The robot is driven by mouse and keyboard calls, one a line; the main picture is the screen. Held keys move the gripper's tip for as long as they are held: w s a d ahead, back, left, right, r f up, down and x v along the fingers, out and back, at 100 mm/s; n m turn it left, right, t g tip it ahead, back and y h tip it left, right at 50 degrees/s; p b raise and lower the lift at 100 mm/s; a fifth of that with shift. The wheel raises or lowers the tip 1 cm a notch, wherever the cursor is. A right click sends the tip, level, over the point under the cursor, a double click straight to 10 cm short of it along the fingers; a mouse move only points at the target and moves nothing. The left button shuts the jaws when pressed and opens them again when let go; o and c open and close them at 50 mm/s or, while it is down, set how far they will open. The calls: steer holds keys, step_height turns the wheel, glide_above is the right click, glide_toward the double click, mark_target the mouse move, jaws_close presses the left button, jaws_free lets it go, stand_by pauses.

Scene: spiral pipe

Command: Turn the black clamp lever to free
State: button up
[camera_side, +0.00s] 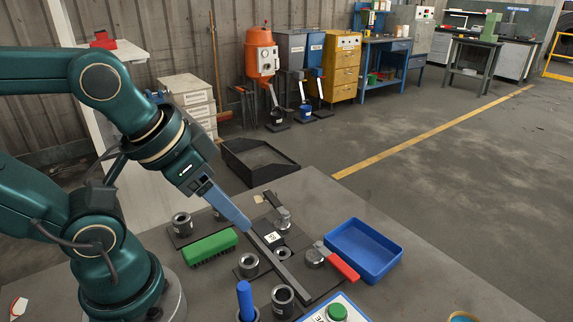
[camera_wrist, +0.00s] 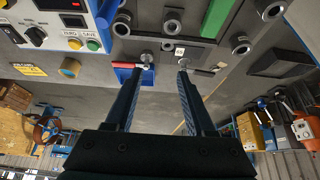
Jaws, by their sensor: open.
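The black clamp lever (camera_side: 272,199) sticks out from a metal clamp post (camera_side: 284,216) at the far side of the dark fixture plate. In the wrist view the black lever (camera_wrist: 204,71) lies beside the tip of the right-hand finger. A red-handled lever (camera_side: 342,265) sits on the plate's right side; it also shows in the wrist view (camera_wrist: 124,70) near the left-hand finger. My gripper (camera_side: 243,224) points down over the plate. In the wrist view my gripper (camera_wrist: 165,74) is open, with nothing seen between its fingers. Whether a finger touches the black lever cannot be told.
A long dark bar (camera_side: 282,273) lies across the plate. A blue tray (camera_side: 363,250) stands right of it, a green brush (camera_side: 212,247) left. Metal cylinders (camera_side: 283,300) and a blue-handled tool (camera_side: 245,300) stand in front. A control box (camera_side: 335,310) is at the near edge.

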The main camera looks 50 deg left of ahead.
steer(key=w+a+r+n, duration=0.2)
steer(key=w+r+n, duration=0.25)
steer(key=n, duration=0.25)
steer(key=n+g, duration=0.5)
steer(key=n, duration=0.5)
glide_above(272, 196)
steer(key=f, duration=1)
steer(key=shift+d+f, duration=0.2)
steer(key=shift+f, duration=0.2)
steer(key=shift+s+a+f+g, duration=0.1)
steer(key=shift+f+g, duration=0.2)
steer(key=shift+f, duration=2.5)
steer(key=shift+c, duration=0.3)
